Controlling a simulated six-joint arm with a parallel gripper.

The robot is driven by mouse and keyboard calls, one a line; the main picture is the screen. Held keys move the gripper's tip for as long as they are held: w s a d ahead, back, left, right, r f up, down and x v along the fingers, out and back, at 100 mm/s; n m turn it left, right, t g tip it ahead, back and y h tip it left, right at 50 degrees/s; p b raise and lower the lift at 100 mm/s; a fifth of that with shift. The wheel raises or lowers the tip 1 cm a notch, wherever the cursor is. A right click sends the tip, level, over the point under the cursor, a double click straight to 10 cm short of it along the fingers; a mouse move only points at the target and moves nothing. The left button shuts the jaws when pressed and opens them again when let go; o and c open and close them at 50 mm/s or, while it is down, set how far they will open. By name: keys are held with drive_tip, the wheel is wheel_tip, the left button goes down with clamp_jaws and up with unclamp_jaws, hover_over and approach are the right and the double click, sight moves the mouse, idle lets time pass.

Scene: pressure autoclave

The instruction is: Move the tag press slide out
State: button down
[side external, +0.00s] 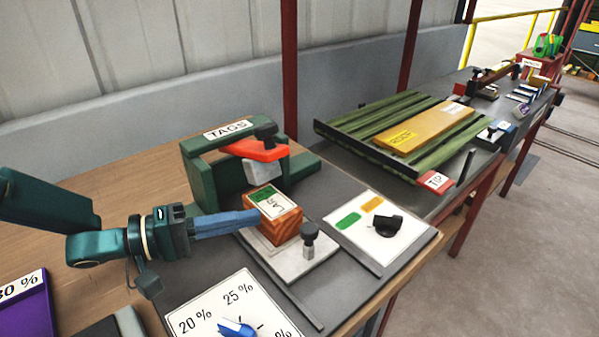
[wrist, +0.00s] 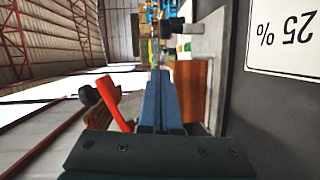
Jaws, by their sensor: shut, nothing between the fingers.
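The tag press (side external: 222,165) is a dark green frame labelled TAGS, with a red lever (side external: 255,150) above a grey press head. Its slide (side external: 293,266) is a light metal plate with a dark upright knob (side external: 309,233), lying in front of the press. A wooden block (side external: 284,230) with a green and white label sits on the slide. My gripper (side external: 258,217) is shut and empty, its blue fingers reaching to the block's left side; I cannot tell if they touch. In the wrist view, the fingers (wrist: 161,78) lie beside the block (wrist: 193,85), with the knob (wrist: 172,29) beyond.
A percentage dial (side external: 238,318) stands at the front, and a white panel with a black knob (side external: 388,226) is right of the slide. A purple tray (side external: 28,310) is at far left. A green slatted rack with a yellow board (side external: 425,128) stands farther back.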

sight(274, 253)
drive_tip(key=d, duration=0.4)
drive_tip(key=shift+d+f, duration=0.25)
drive_tip(key=shift+f, duration=0.05)
drive_tip(key=shift+s+d+f, duration=0.1)
drive_tip(key=shift+d, duration=0.45)
drive_tip(key=s+d, duration=0.9)
drive_tip(key=shift+s+d, duration=0.1)
drive_tip(key=shift+s, duration=0.05)
